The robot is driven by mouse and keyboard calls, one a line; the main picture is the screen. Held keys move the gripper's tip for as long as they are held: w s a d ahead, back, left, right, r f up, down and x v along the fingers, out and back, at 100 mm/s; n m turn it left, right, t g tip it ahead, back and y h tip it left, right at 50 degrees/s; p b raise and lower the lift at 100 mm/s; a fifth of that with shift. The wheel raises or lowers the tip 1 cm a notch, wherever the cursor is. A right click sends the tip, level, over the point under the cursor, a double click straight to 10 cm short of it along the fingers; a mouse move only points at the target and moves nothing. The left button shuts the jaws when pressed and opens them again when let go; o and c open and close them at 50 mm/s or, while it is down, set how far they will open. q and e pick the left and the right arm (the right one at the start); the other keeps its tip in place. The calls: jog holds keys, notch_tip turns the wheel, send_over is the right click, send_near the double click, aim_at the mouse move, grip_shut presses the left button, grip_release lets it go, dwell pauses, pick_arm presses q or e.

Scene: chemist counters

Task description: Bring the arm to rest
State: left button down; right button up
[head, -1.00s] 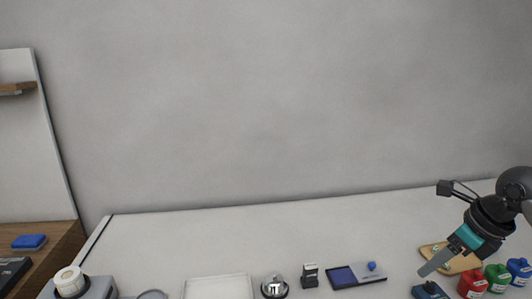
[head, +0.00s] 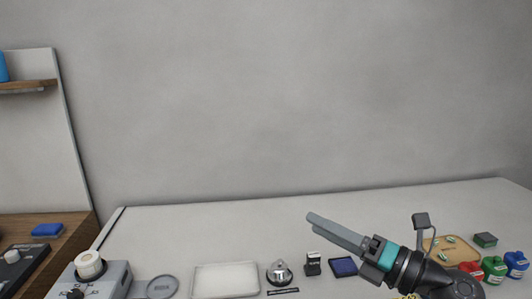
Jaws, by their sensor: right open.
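My right gripper (head: 316,220) reaches in from the lower right, above the counter (head: 190,225). Its grey fingers point up and left and hold nothing that I can see. The fingers overlap in this view, so the gap between them hardly shows; the jaws are open. The teal wrist section and dark arm behind it cover part of the counter's front right. My left gripper is not in view.
Below the fingers stand a call bell (head: 279,273), a small black stamp (head: 313,264) and a blue ink pad (head: 343,267). A white tray (head: 226,280) lies left. Right of the arm are a wooden board (head: 463,248) and red (head: 470,268), green (head: 494,269) and blue (head: 516,264) bottles.

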jog(key=d+m+t+h, duration=0.6)
jog(key=m+t+h, duration=0.25)
jog(key=m, duration=0.75)
jog(key=s+d+f+m+g+h, duration=0.2)
jog(key=d+f+m+g+h, duration=0.15)
jog(key=f+m, duration=0.3)
jog(key=s+d+f+m+g+h, duration=0.2)
jog(key=s+f+m+h, duration=0.1)
jog(key=f+m+h, duration=0.3)
jog(key=s+a+f+m+g+y, duration=0.25)
jog(key=s+f+g, duration=0.35)
jog(key=s+f, duration=0.3)
jog(key=s+a+f+m+g+y, duration=0.1)
jog(key=s+a+f+m+g, duration=0.4)
jog(key=s, duration=0.7)
notch_tip(320, 180, down, 23)
jog(key=s+d+n+g, duration=0.2)
jog(key=n, duration=0.1)
jog(key=s+d+f+g, duration=0.1)
jog(key=s+d+f, duration=0.1)
jog(key=s+f, duration=1.1)
jog(key=shift+s+d+f, duration=0.25)
jog(key=shift+s, duration=0.7)
